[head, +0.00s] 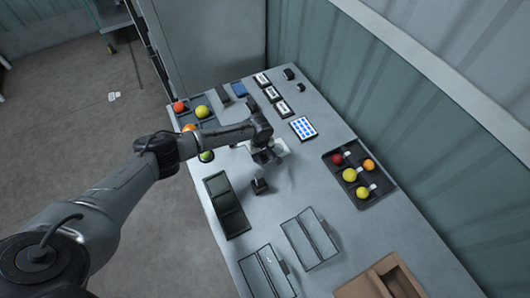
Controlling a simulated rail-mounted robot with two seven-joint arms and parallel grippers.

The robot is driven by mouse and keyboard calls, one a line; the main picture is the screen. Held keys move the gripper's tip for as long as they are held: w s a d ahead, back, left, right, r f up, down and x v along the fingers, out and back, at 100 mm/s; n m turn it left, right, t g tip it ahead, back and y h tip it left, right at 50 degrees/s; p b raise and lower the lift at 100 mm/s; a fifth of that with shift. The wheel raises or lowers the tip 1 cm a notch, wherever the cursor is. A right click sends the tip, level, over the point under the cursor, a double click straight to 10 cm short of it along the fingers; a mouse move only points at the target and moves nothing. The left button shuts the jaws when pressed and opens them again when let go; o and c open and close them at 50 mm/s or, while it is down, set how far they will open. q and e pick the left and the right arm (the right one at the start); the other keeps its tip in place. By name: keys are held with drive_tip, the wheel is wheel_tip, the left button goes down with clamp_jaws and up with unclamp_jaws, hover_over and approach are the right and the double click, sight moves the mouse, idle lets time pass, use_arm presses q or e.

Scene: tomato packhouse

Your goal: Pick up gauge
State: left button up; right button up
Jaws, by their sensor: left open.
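My left gripper (266,157) hangs low over the middle of the grey table, its arm reaching in from the left. Its jaws are open, and no thing shows held between them. A pale grey-white object (281,148) lies under and beside the gripper, partly hidden by it. A small black block-like device (260,186) stands on the table just in front of the gripper, apart from it. I cannot tell for sure which of these is the gauge. My right gripper is not in view.
A dark tray (377,202) at right holds several tomatoes; another tray (211,122) with tomatoes sits back left. A blue-dotted card (303,127), a black two-part tray (226,205), grey bins (310,239) and a brown box (383,284) stand around. The wall borders the right.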

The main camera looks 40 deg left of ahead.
use_arm(q)
clamp_jaws()
idle(0.3)
